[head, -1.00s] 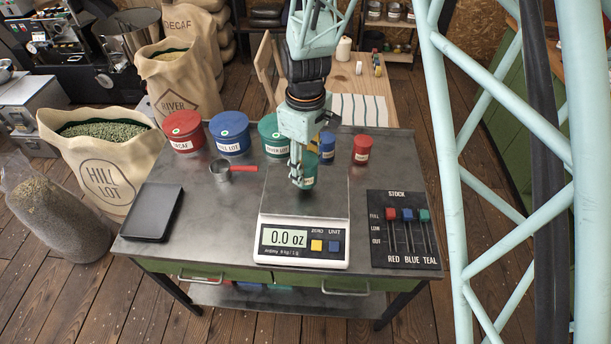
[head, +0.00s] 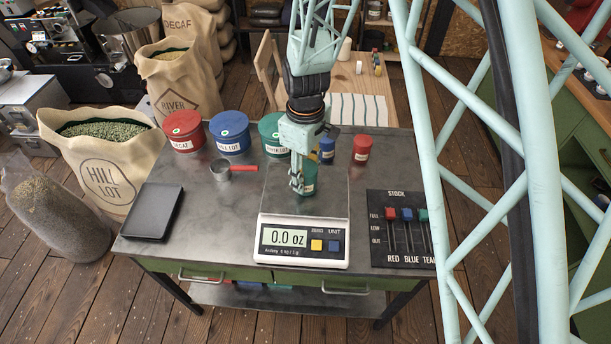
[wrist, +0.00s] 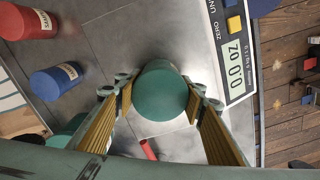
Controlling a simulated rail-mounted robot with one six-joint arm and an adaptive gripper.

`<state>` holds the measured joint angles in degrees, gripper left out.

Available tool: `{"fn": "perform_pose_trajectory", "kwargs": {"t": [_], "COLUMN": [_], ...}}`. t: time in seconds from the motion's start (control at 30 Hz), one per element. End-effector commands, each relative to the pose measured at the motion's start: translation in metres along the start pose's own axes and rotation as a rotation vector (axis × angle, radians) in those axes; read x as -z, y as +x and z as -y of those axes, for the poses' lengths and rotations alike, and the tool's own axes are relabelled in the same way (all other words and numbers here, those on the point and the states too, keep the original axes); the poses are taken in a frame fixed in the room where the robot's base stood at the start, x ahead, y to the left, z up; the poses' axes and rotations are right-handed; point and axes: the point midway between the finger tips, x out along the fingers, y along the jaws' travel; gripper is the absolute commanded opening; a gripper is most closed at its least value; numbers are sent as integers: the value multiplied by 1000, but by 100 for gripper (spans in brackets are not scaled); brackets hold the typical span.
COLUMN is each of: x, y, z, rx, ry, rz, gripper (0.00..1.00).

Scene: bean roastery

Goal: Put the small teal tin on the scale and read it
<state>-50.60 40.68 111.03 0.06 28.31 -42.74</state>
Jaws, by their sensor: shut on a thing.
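The small teal tin (head: 310,182) is upright between the fingers of my gripper (head: 298,182), over the plate of the scale (head: 272,205). My gripper is shut on the tin's sides. In the wrist view the tin's round green lid (wrist: 162,88) fills the space between the two fingers (wrist: 160,105). I cannot tell whether the tin's base touches the plate. The scale's display (head: 284,238) reads 0.0 oz.
Big red (head: 183,134), blue (head: 230,136) and teal (head: 270,138) tins stand at the back left. A small blue tin (head: 327,151) and a small red tin (head: 362,149) stand behind the scale. A scoop (head: 220,171), black tray (head: 153,212) and stock board (head: 390,248) lie around.

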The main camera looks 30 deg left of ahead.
Motion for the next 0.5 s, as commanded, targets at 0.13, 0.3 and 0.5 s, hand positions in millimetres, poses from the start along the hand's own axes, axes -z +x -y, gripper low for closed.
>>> {"fn": "perform_pose_trajectory", "kwargs": {"t": [0.13,0.3,0.5], "x": [0,0,0], "y": [3,3,3], "z": [0,0,0], "rx": [0,0,0], "ry": [0,0,0], "rz": [0,0,0], "gripper": [25,48,50]}}
